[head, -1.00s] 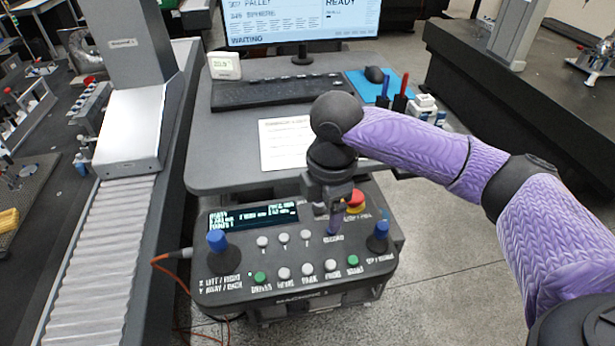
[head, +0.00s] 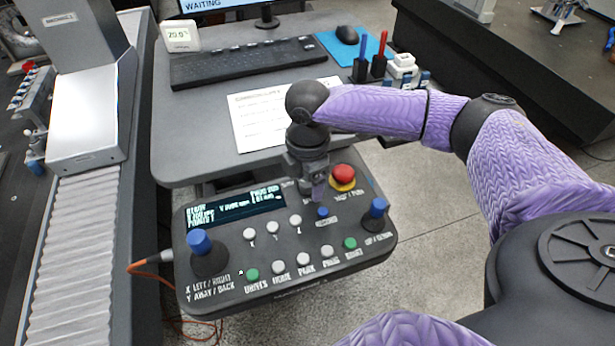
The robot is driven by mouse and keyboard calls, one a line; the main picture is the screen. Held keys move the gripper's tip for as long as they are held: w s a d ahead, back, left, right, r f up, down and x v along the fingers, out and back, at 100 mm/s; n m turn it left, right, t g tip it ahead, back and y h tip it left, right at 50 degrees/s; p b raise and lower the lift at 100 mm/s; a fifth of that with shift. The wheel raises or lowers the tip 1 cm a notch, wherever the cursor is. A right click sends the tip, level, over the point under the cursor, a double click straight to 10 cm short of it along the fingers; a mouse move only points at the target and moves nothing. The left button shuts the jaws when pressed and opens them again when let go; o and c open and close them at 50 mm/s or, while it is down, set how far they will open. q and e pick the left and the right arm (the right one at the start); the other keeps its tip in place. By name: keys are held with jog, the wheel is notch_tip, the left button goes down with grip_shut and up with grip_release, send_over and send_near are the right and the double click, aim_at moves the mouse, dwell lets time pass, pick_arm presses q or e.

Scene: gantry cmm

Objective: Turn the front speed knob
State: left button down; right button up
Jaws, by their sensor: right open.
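The control panel (head: 225,293) of the pendant stands in the middle of the head view, below the desk. My right gripper (head: 318,192) points down over its back right part, left of the red stop button (head: 344,174). It is open, and nothing shows between its fingers. A small blue button (head: 323,212) shows just in front of the fingertips. I cannot pick out a speed knob; the gripper and wrist cover part of the panel there. I cannot tell whether the fingers touch anything. My left gripper is not in view.
Blue-topped joysticks stand at the panel's left (head: 200,242) and right (head: 377,208). White toggles (head: 272,227) and a front button row lie between them. A keyboard (head: 243,63) and a paper sheet (head: 262,118) lie on the desk behind. A ribbed gantry rail (head: 80,250) runs along the left.

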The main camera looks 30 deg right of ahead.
jog(key=shift+w, duration=0.1)
grip_shut()
jog(key=shift+r+m+p, duration=0.2)
jog(key=shift+m+p, duration=0.2)
jog(key=shift+p, duration=0.35)
jog(key=m+p, duration=0.7)
jog(key=p, duration=0.3)
jog(key=m+p, duration=0.4)
jog(key=m, duration=0.2)
jog(key=shift+a, duration=0.1)
jog(key=m+p, duration=0.2)
jog(key=m, duration=0.1)
jog(key=shift+f+m+p, duration=0.1)
jog(key=shift+m+p, duration=0.45)
jog(key=shift+m, duration=0.95)
